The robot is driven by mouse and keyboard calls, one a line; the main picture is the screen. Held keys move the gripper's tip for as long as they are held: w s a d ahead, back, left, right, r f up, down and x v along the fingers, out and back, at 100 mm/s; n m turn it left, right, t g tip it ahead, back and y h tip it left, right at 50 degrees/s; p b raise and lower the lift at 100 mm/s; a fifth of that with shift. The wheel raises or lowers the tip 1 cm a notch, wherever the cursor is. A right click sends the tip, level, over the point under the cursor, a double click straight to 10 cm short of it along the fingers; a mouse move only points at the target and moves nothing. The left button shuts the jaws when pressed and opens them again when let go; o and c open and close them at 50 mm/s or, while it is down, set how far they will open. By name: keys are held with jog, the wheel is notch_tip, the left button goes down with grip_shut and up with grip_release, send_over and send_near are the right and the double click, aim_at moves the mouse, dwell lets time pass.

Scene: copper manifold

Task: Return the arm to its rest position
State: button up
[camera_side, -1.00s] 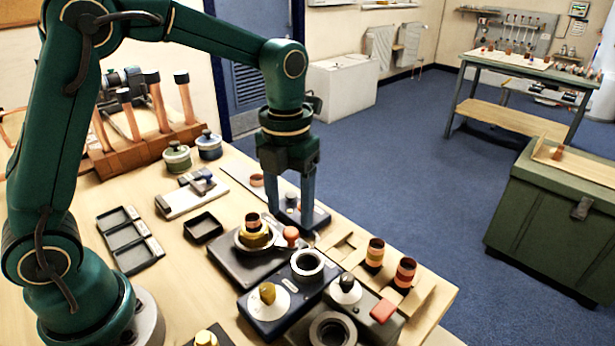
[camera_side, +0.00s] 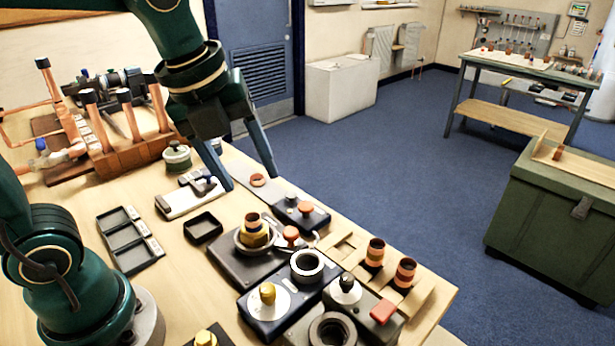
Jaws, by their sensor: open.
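My gripper (camera_side: 250,180) is open and empty, with its two blue fingers spread and pointing down. It hangs in the air over the back part of the wooden workbench (camera_side: 190,268), near the white-and-grey device with a blue knob (camera_side: 192,196). My green arm comes in from the top left. Its upper links run out of the picture at the top.
Below and right of my gripper stand a dark block with an orange knob (camera_side: 300,212), a dark device holding copper and brass fittings (camera_side: 253,238), and a wooden rack with copper fittings (camera_side: 376,258). The copper manifold (camera_side: 120,135) stands at the back left. A black three-part tray (camera_side: 128,240) lies left.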

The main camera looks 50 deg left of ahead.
jog(key=s+f+n+t, duration=0.1)
jog(key=s+n, duration=0.2)
jog(key=n, duration=0.9)
jog(key=s+f+n+t, duration=0.1)
jog(key=s+n, duration=0.3)
jog(key=n, duration=0.9)
jog(key=shift+a+f, duration=0.3)
jog(key=shift+f, duration=0.35)
jog(key=shift+s, duration=0.1)
